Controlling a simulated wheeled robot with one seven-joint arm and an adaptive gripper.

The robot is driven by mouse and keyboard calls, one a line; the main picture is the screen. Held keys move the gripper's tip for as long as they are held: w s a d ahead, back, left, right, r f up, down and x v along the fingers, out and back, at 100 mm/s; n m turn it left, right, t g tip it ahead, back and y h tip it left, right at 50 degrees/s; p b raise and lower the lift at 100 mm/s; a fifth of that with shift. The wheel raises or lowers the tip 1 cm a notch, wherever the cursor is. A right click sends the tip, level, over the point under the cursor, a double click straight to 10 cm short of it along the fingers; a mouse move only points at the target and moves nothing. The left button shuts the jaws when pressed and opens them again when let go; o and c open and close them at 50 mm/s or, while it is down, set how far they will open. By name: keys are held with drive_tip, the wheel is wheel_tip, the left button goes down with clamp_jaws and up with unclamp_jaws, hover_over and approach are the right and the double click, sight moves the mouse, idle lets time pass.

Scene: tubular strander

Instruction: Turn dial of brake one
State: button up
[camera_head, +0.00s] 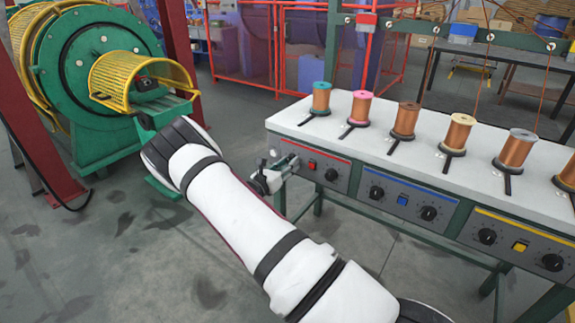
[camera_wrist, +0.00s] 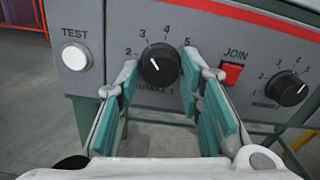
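In the wrist view a round black dial (camera_wrist: 159,64) with a white pointer sits on a grey panel, ringed by a printed scale. The pointer tilts up and left, toward the 3 side. My gripper (camera_wrist: 160,68) is open, with one teal-padded finger on each side of the dial. Whether the pads touch it I cannot tell. The label under the dial is partly readable. In the head view my gripper (camera_head: 284,166) is at the left end of the red-striped panel (camera_head: 313,162), and it hides that dial.
A white TEST button (camera_wrist: 75,56) is left of the dial. A red JOIN button (camera_wrist: 231,75) and a second dial (camera_wrist: 287,88) are to the right. Several spools stand on the white bench top (camera_head: 400,150) above. A green and yellow machine (camera_head: 95,75) stands at left.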

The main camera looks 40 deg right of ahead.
drive_tip(key=shift+o, duration=0.6)
drive_tip(key=v, duration=1.2)
